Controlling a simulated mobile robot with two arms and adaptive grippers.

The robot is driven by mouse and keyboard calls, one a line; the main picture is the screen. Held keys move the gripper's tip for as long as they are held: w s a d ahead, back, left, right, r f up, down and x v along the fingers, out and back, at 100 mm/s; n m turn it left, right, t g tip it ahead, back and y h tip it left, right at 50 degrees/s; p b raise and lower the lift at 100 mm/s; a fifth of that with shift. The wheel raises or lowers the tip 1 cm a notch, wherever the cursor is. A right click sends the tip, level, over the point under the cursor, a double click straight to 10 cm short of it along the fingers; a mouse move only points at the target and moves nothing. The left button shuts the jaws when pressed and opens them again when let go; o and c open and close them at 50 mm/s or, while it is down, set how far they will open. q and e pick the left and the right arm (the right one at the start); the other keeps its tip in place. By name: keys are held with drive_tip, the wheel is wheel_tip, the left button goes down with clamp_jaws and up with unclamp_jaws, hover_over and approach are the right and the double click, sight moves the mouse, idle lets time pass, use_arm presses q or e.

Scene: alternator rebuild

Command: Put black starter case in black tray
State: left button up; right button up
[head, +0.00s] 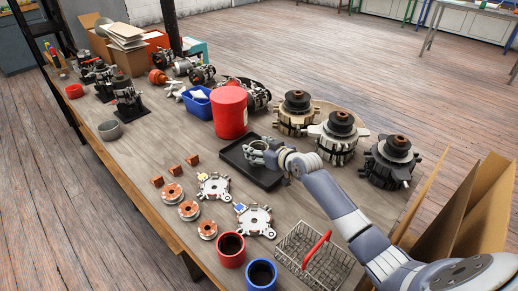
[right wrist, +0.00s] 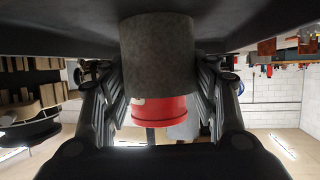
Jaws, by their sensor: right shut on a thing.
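My right gripper (head: 260,152) reaches in over the black tray (head: 237,163) near the middle of the table. In the right wrist view, its two fingers (right wrist: 160,98) are closed on the sides of a dark grey-black cylinder, the starter case (right wrist: 158,55). The case's upper edge in that view meets the dark surface of the tray (right wrist: 65,40). I cannot tell whether it rests on the tray or hangs just above it. In the head view the gripper mostly hides the case. My left gripper is not in view.
A red canister (head: 229,110) stands just behind the tray. Several stators with coils (head: 337,140) stand to its right. A wire basket (head: 312,255), red cup (head: 231,249) and blue cup (head: 261,274) are in front.

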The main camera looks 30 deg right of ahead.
drive_tip(key=o, duration=1.7)
drive_tip(key=shift+s+r, duration=0.1)
drive_tip(key=v, duration=1.1)
drive_tip(key=shift+s+r, duration=0.1)
drive_tip(key=shift+s, duration=0.3)
